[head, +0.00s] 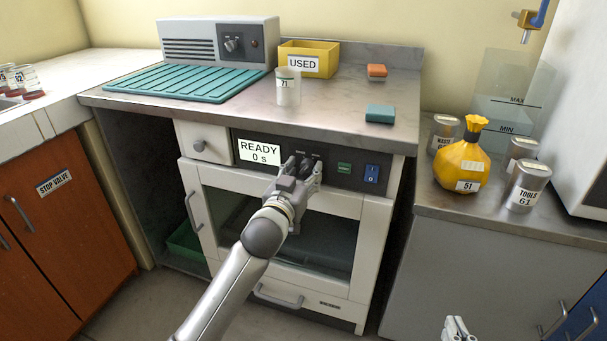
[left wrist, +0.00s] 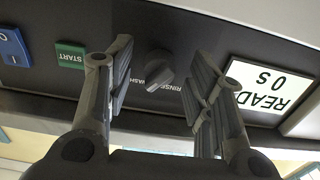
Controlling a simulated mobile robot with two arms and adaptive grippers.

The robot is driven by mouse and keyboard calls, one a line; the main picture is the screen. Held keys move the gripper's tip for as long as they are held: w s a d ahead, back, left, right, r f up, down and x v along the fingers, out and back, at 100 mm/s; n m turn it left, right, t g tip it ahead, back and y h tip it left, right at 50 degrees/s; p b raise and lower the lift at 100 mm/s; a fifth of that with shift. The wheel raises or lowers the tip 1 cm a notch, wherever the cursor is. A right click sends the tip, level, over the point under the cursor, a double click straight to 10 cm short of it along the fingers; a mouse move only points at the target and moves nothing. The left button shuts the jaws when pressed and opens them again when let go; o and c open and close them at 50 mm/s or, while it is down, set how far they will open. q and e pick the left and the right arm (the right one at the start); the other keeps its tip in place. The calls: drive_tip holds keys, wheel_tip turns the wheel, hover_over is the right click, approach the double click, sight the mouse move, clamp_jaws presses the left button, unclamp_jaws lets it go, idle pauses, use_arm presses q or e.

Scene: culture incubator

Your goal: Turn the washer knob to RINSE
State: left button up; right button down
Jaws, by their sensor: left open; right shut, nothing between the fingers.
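The washer knob (left wrist: 158,72) is a small grey dial on the dark control panel (left wrist: 35,75). In the left wrist view, which is upside down, WASH and RINSE labels flank it; I cannot tell which its pointer faces. My left gripper (head: 305,168) is open in front of the panel, with one finger on each side of the knob and a gap to it. In the head view the gripper hides most of the knob. My right gripper (head: 457,329) is shut and empty at the bottom right, far from the washer.
The display (head: 259,151) reads READY 0 s. A green START button (head: 344,168) and a blue switch (head: 371,174) are right of the knob. The worktop (head: 230,112) overhangs the panel; the washer door (head: 345,203) is below.

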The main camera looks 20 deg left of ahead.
use_arm(q)
drive_tip(key=shift+w, duration=0.25)
drive_tip(key=shift+c, duration=0.5)
